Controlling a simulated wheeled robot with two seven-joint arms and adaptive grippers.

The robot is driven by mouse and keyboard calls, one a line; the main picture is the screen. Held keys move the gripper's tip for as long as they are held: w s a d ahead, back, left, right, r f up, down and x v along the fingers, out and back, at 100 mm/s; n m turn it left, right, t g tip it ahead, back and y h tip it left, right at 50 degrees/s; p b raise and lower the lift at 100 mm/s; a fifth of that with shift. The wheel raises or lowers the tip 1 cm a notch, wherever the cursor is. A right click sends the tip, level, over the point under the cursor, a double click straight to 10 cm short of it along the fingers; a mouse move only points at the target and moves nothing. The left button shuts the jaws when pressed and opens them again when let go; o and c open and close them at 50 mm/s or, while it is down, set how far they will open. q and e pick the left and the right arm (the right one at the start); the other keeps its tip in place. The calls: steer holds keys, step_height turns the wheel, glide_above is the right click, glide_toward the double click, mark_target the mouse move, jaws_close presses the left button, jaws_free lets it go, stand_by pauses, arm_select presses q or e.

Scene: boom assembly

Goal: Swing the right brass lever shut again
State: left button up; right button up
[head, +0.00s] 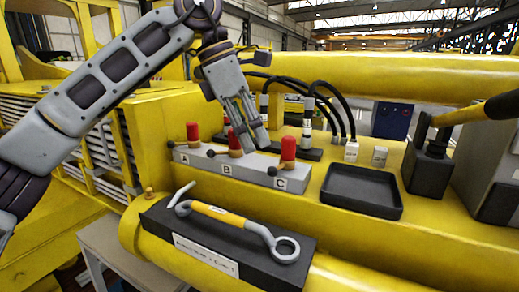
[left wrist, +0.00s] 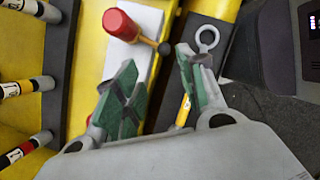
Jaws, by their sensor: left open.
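A pale block (head: 226,170) marked A, B and C carries three red-capped valves with brass levers ending in black balls. In the left wrist view, a red cap (left wrist: 118,24) and a lever's black ball (left wrist: 164,47) show, the ball appearing between the open green-padded fingers (left wrist: 156,58). Contact cannot be told. My right gripper is not seen.
A dark holder (head: 170,222) with a yellow-handled hook tool (head: 220,212) lies in front of the block. A black tray (head: 362,190) sits to the right. Black hoses (head: 340,105) rise behind. A black stand (head: 427,165) is further right.

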arm_select(q)
steer(key=shift+v, duration=2.4)
